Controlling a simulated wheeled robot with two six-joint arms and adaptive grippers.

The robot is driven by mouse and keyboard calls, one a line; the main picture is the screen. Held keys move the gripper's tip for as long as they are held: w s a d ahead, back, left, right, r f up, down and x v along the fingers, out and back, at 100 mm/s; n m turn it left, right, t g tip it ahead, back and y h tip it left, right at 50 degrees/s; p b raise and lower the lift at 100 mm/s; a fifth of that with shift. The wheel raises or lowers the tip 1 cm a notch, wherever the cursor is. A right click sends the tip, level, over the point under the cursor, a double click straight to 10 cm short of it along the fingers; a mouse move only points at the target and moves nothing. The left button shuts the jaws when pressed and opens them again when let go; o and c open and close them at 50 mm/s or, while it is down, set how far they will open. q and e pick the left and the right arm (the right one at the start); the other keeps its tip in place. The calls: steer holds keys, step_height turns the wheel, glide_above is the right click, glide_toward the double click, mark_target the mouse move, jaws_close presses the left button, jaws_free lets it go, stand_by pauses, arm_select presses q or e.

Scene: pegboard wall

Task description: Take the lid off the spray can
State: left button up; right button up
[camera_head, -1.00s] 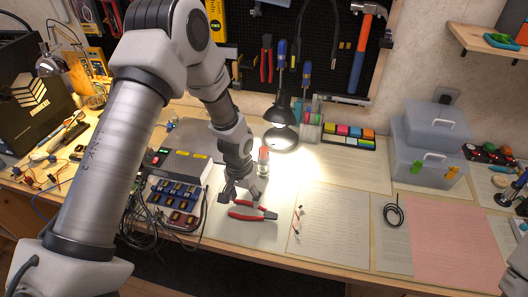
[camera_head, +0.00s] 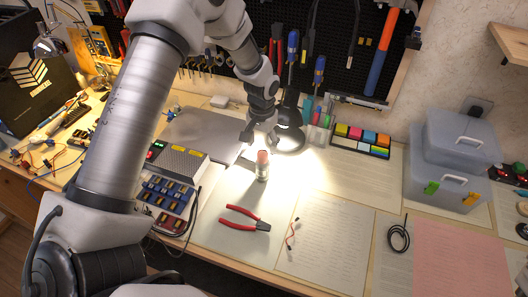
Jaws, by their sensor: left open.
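The spray can (camera_head: 262,173) is a small upright can with a red lid (camera_head: 262,156), standing on the lit paper near the middle of the workbench. The lid is on the can. My left gripper (camera_head: 259,139) is open and empty, just above and behind the lid in the picture, with its fingers pointing down. I cannot tell whether a finger touches the lid. My right gripper is not in view.
Red-handled pliers (camera_head: 245,218) lie in front of the can. A black lamp (camera_head: 289,138) stands close behind it. A grey device (camera_head: 180,165) and a laptop-like grey slab (camera_head: 205,133) are to the left. Papers to the right leave low, mostly free room.

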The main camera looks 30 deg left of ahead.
mark_target(263, 153)
arm_select(q)
step_height(263, 153, down, 5)
steer(key=shift+w+d+r+p, duration=0.1)
steer(key=shift+w+r+p, duration=0.05)
steer(key=shift+p, duration=0.45)
steer(key=shift+w, duration=0.1)
steer(key=shift+s, duration=0.25)
steer(key=shift+c, duration=1.2)
steer(key=c, duration=0.3)
steer(key=shift+c, duration=1.2)
